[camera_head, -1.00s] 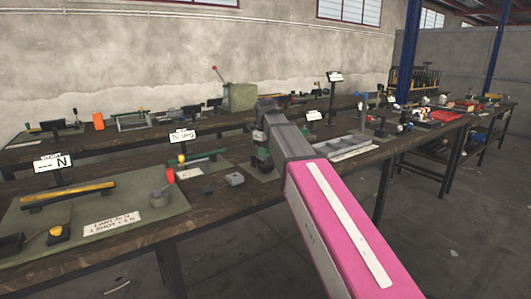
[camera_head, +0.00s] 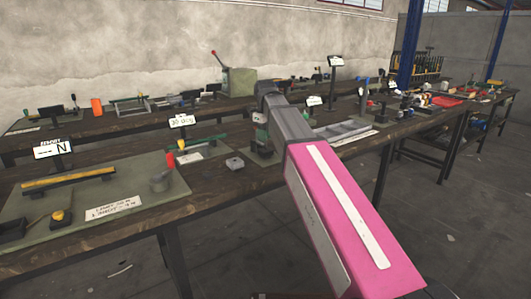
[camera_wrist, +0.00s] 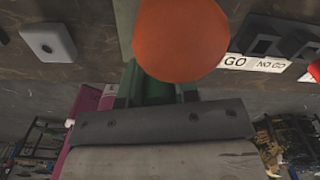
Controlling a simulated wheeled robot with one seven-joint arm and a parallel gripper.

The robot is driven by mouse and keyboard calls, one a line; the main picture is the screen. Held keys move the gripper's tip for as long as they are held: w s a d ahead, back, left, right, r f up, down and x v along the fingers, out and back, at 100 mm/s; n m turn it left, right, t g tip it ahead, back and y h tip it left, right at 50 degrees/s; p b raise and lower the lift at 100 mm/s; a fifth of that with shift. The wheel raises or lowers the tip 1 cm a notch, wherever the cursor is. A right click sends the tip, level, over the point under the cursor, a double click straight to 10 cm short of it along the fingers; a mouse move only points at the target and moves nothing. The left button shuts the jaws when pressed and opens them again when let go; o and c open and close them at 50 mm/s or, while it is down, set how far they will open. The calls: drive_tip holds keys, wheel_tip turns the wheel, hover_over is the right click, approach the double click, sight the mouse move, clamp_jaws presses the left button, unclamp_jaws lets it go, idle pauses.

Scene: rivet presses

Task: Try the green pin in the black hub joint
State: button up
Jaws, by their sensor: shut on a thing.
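My gripper (camera_head: 260,138) is at the end of my arm, low over the middle of the near bench; its fingertips are mostly hidden by the wrist in the head view. In the wrist view a green part, which looks like the green pin (camera_wrist: 150,90), shows at the jaws, and my gripper is shut on it. A large orange round knob (camera_wrist: 180,40) fills the top middle of that view, close to the camera, and hides what lies behind it. I cannot make out the black hub joint for certain; whether the pin touches it is hidden.
A GO / NO GO label (camera_wrist: 255,63) lies beside dark blocks (camera_wrist: 275,37). A grey block with a hole (camera_wrist: 48,40) sits on the bench. Small signs rise along the bench.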

drive_tip(key=shift+r, duration=2.55)
